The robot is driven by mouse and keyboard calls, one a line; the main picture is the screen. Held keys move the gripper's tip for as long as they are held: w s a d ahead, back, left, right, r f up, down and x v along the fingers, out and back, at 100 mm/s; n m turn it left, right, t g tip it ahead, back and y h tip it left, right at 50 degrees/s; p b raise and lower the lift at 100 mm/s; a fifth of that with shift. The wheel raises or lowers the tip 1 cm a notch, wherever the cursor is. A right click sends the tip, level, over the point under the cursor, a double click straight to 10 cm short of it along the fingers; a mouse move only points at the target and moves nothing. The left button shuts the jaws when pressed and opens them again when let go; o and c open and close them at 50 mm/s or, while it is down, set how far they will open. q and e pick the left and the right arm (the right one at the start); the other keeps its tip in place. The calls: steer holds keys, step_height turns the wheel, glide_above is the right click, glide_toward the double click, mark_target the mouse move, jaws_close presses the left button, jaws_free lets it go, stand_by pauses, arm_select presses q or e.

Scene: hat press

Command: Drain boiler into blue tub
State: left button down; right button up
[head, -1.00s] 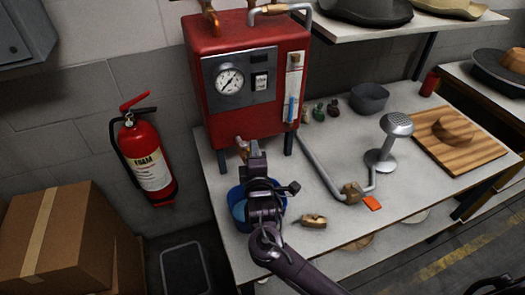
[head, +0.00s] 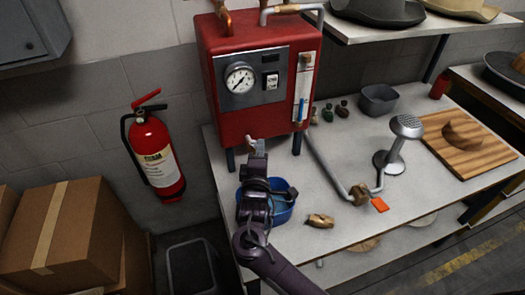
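The red boiler (head: 225,125) stands on legs at the left end of the bench, with a round gauge (head: 239,79), a switch and a sight glass (head: 302,92) with blue in it. The blue tub (head: 281,213) sits on the bench in front of the boiler, partly hidden by my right arm. My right gripper (head: 256,147) is at the boiler's lower front, over the tub, by a small drain tap that it mostly hides. I cannot tell whether its fingers are open or closed on the tap. My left gripper is not in view.
A brass piece (head: 320,221) lies right of the tub. A steel pipe with a brass valve (head: 360,194) and orange handle (head: 380,205) runs to a steamer head (head: 407,127). A grey bowl (head: 378,100) and wooden board (head: 470,150) are farther right. A fire extinguisher (head: 155,155) hangs left.

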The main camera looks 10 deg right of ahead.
steer(key=shift+o, duration=1)
steer(key=shift+w+a, duration=0.1)
steer(key=shift+a, duration=0.15)
steer(key=shift+d, duration=0.1)
steer(key=shift+s, duration=0.25)
steer(key=b+v, duration=0.1)
steer(key=v, duration=0.6)
steer(key=shift+s, duration=0.15)
steer(key=shift+a, duration=0.2)
